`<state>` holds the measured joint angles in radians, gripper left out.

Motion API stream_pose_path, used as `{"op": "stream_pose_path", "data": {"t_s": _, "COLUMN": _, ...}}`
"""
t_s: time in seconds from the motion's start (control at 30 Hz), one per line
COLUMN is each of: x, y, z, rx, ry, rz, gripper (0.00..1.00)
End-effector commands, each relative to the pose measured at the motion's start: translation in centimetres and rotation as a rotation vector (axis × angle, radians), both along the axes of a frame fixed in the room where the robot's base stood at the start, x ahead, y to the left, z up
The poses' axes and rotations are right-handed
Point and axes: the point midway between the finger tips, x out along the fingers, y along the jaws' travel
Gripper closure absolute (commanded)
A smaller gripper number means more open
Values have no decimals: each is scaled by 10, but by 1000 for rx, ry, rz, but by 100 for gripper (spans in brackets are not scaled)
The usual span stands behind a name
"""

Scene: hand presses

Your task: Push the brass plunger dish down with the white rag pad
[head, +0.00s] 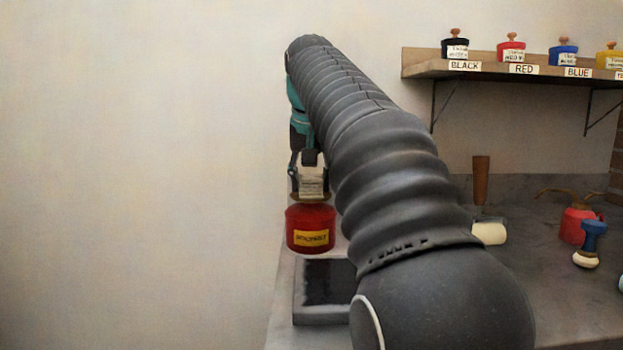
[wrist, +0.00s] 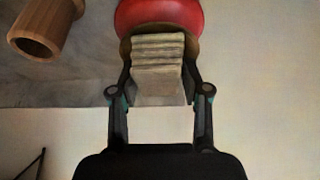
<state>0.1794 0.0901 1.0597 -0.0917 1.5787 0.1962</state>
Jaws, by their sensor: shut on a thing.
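My gripper (head: 309,172) is shut on the white rag pad (head: 312,186), a folded off-white block. The wrist view shows the pad (wrist: 158,58) between both fingers of my gripper (wrist: 158,90). The red plunger can (head: 310,232) with a yellow label stands directly below the pad in the head view. Its brass dish (wrist: 125,46) shows as a brownish rim around the pad's end, in front of the red can body (wrist: 160,14). The pad is over the dish, at or very near it; I cannot tell if they touch. The pad hides most of the dish.
A dark slab in a grey tray (head: 300,318) lies in front of the can. A shelf (head: 425,68) holds labelled jars.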

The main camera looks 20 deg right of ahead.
Motion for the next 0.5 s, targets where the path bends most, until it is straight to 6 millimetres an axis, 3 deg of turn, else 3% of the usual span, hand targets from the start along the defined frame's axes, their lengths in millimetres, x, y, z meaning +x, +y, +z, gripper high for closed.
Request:
{"op": "stream_pose_path", "data": {"t_s": 0.23, "x": 0, "y": 0, "z": -1, "rx": 2, "ry": 7, "rz": 0, "gripper": 81}}
{"op": "stream_pose_path", "data": {"t_s": 0.5, "x": 0, "y": 0, "z": 18, "rx": 1, "ry": 4, "rz": 0, "gripper": 81}}
